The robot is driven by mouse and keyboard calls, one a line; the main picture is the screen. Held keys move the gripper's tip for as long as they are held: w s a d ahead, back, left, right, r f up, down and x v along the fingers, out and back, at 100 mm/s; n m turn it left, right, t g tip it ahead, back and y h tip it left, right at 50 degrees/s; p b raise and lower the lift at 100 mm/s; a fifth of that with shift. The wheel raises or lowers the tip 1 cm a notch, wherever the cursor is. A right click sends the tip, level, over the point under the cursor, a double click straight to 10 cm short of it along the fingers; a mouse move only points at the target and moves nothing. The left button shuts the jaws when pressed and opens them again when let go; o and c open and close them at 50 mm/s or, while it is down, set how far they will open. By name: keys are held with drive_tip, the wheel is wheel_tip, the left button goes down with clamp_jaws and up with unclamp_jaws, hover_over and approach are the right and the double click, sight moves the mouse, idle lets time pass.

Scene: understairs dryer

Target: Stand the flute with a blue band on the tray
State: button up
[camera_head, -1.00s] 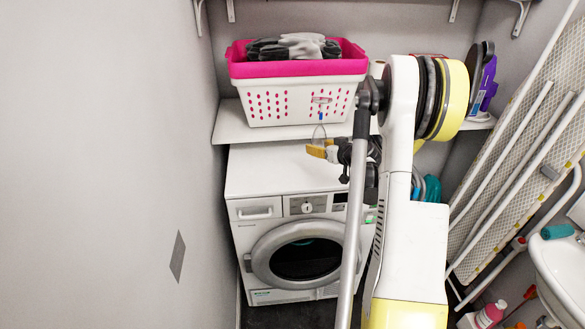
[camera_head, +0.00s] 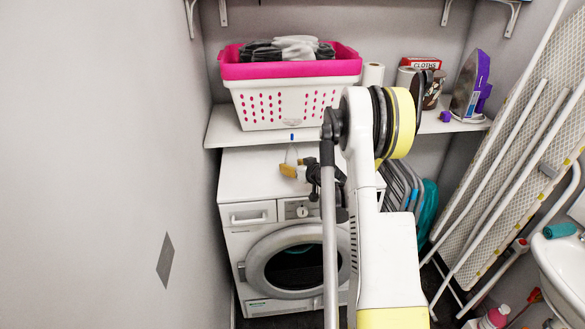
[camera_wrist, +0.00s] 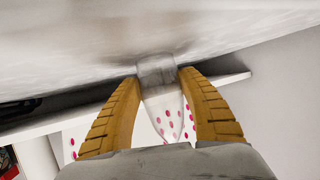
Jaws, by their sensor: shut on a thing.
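A clear flute with a blue band (camera_head: 292,136) is held between the yellow fingers of my gripper (camera_head: 290,171), in front of the shelf and over the top of the white washing machine (camera_head: 243,180). It looks mouth-down, with its banded stem upward and its bowl at the fingers. In the wrist view the clear bowl (camera_wrist: 160,92) shows between both fingers of my gripper (camera_wrist: 160,78), and the stem end is hard to make out. Whether the rim touches the machine's top cannot be told. No tray is recognisable in either view.
A white and pink basket (camera_head: 290,103) with grey cloths stands on the shelf (camera_head: 226,130) behind the flute. A paper roll (camera_head: 372,75), a cloths box (camera_head: 420,65) and an iron (camera_head: 470,84) stand right of it. An ironing board (camera_head: 520,150) leans at the right.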

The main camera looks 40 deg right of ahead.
drive_tip(key=shift+f, duration=0.15)
drive_tip(key=o, duration=1.2)
drive_tip(key=shift+o, duration=0.2)
